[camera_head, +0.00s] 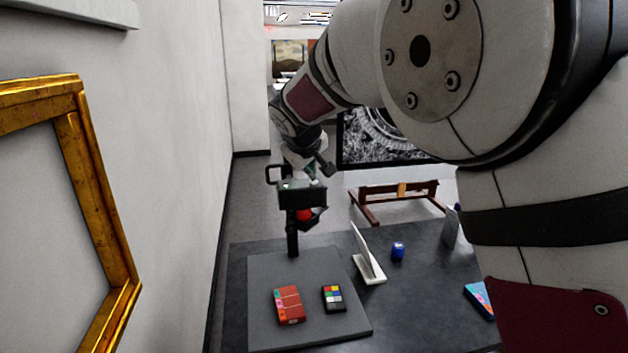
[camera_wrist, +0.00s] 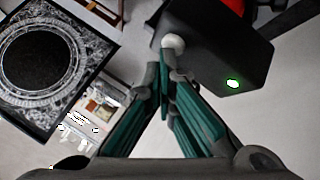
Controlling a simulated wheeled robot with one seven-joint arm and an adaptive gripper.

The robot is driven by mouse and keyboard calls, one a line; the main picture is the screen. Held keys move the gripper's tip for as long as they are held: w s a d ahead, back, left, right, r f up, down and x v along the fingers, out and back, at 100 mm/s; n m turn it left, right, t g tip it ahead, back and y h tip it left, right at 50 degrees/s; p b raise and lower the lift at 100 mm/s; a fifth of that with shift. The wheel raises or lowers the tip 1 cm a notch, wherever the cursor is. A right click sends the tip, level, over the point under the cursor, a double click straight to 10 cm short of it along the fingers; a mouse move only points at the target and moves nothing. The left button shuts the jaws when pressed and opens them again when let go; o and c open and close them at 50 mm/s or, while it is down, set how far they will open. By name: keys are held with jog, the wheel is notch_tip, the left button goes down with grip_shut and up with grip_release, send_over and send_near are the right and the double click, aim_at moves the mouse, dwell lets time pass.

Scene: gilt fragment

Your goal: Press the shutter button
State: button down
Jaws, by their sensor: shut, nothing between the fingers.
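The camera, a dark box (camera_head: 302,196) on a black post, stands at the back of the grey board. In the wrist view the box (camera_wrist: 222,50) shows a lit green lamp (camera_wrist: 233,84) and a pale round knob, which looks like the shutter button (camera_wrist: 173,41), at its near corner. My gripper (camera_wrist: 164,66) is shut and empty, its tips right by the knob; I cannot tell whether they touch it. In the head view my gripper (camera_head: 316,174) is just above the right end of the box, small and partly lost against it.
On the grey board (camera_head: 262,300) lie a red box (camera_head: 289,305) and a colour-patch block (camera_head: 333,298). A white stand (camera_head: 368,266) and a blue jar (camera_head: 398,251) are to the right. A gold frame (camera_head: 98,180) hangs on the left wall. My arm hides much of the right side.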

aim_at(310, 181)
jog(key=shift+r, duration=0.85)
jog(key=shift+r, duration=2.5)
jog(key=s+d+r+m+g, duration=0.1)
jog(key=s+d+m, duration=0.1)
jog(key=s+d, duration=0.7)
jog(key=s+d+r+m+g, duration=0.1)
jog(key=s+d+r+m, duration=0.1)
jog(key=s+d, duration=0.7)
jog(key=s+d+f+m, duration=0.1)
jog(key=s+d+f, duration=0.1)
jog(key=s, duration=0.6)
jog(key=s+d+f+m+g, duration=0.1)
jog(key=s+d+f+m, duration=0.1)
jog(key=s, duration=0.6)
jog(key=s+d+f+m, duration=0.1)
jog(key=s+d+f, duration=0.2)
jog(key=s, duration=0.6)
notch_tip(310, 181, down, 3)
jog(key=shift+d+r+m+g, duration=0.15)
jog(key=shift+m+g, duration=0.15)
